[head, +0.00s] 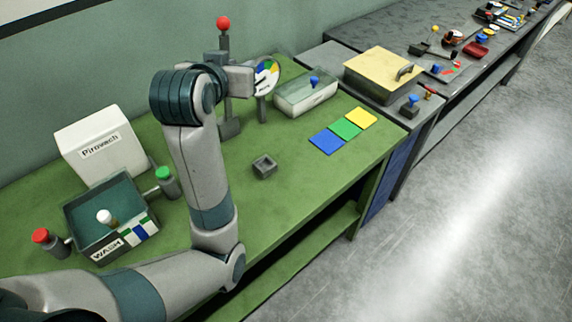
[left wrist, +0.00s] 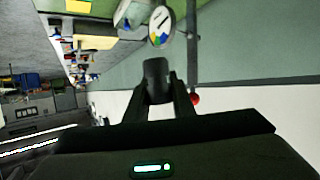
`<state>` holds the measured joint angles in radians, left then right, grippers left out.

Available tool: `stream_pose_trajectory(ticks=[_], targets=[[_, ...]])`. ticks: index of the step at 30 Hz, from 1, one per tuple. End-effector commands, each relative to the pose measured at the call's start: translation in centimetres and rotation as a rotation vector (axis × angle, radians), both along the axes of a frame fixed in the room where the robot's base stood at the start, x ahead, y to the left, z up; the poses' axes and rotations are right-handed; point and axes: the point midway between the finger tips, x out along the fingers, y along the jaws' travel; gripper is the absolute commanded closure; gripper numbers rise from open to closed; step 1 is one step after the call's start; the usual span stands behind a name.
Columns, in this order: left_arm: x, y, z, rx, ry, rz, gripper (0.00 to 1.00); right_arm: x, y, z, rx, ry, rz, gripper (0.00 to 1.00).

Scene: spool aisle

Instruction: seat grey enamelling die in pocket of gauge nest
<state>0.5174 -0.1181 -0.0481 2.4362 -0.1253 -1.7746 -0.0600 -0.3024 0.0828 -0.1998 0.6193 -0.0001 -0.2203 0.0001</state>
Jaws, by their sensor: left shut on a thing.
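The grey enamelling die (left wrist: 156,78) is a dark grey cylinder held between the fingers of my left gripper (left wrist: 158,98) in the left wrist view. In the head view my left gripper (head: 242,80) is raised above the back of the green bench, in front of the red-knobbed post; I cannot make out the die clearly there. A small grey square block with a hollow top, which looks like the gauge nest (head: 264,167), sits on the bench below and nearer the front. Its pocket looks empty. The gripper is well apart from it. My right gripper is not in view.
A post with a red ball (head: 223,23) and a coloured dial (head: 266,74) stand near the gripper. A clear-sided box (head: 306,98) and blue, green and yellow plates (head: 345,130) lie right. A wash tray (head: 75,217) is left. Bench around the nest is clear.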

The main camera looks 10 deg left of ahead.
Motion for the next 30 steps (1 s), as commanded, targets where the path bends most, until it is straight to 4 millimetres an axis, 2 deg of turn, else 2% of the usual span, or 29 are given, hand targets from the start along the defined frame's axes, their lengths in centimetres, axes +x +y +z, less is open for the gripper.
stream_pose_trajectory(ticks=[14, 20, 23, 26, 30], targets=[[0.0, 0.0, -0.1, 0.001, 0.0, 0.0, 1.0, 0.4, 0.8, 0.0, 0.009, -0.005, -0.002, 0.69], [1.0, -1.0, -1.4, 0.009, 0.005, -0.015, 1.0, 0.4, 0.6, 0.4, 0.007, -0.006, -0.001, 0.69], [2.0, -2.2, -3.2, 0.017, 0.01, -0.034, 1.0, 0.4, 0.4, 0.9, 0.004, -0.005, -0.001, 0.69], [3.0, -4.0, -5.9, 0.025, 0.011, -0.061, 1.0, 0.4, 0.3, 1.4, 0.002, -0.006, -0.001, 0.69], [3.8, -7.3, -10.7, 0.029, 0.012, -0.111, 1.0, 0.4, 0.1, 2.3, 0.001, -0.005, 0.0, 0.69]])
